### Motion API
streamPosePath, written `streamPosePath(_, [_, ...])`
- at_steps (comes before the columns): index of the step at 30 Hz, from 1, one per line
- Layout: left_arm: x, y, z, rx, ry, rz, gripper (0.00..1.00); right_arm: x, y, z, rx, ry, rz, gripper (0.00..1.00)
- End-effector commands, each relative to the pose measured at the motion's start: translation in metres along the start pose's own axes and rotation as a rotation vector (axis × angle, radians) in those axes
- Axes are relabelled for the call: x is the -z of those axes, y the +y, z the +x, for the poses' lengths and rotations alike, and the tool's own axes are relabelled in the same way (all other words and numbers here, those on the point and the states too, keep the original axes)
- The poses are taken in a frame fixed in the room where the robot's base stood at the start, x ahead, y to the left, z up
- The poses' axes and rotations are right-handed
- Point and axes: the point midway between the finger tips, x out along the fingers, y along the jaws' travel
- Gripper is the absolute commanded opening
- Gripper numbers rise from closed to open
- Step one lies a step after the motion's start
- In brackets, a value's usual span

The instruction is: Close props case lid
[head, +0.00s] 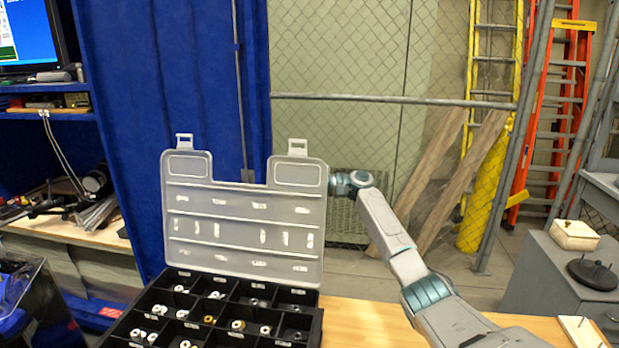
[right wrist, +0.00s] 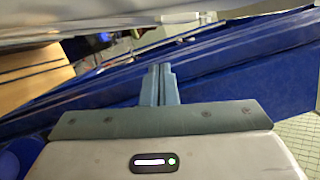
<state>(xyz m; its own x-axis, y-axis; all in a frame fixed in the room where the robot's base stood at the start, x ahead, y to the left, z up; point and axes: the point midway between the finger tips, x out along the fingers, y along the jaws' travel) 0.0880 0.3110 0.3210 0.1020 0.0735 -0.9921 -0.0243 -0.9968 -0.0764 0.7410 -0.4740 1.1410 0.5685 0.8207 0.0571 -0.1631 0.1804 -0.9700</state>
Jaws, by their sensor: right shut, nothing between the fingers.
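The props case (head: 310,325) is a black compartment box on the wooden table, holding small metal and white parts. Its translucent grey lid (head: 240,208) stands open, roughly upright at the back of the case, with two latches on its top edge. My right arm reaches up from the lower right, and its wrist is at the lid's right edge; the fingers are hidden behind the lid in the head view. In the right wrist view my right gripper (right wrist: 158,84) is shut and empty, with a pale surface, likely the lid, across the top. My left gripper is not in view.
A blue curtain (head: 165,90) and a chain-link fence (head: 340,50) stand behind. A grey cabinet (head: 540,270) is at the right, with a cream box (head: 575,236) on it.

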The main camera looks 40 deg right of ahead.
Motion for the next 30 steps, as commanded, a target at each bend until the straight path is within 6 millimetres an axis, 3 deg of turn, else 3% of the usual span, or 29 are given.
streamPosePath(1, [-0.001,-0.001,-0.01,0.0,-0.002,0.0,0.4,-0.002,-0.006,0.013,0.003,-0.003,0.001,0.0])
streamPosePath(12, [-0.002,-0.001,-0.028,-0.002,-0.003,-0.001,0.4,-0.036,-0.001,0.016,-0.001,0.001,-0.001,0.0])
streamPosePath(30, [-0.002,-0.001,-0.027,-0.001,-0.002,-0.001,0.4,-0.043,0.0,0.022,-0.003,-0.001,-0.018,0.0])
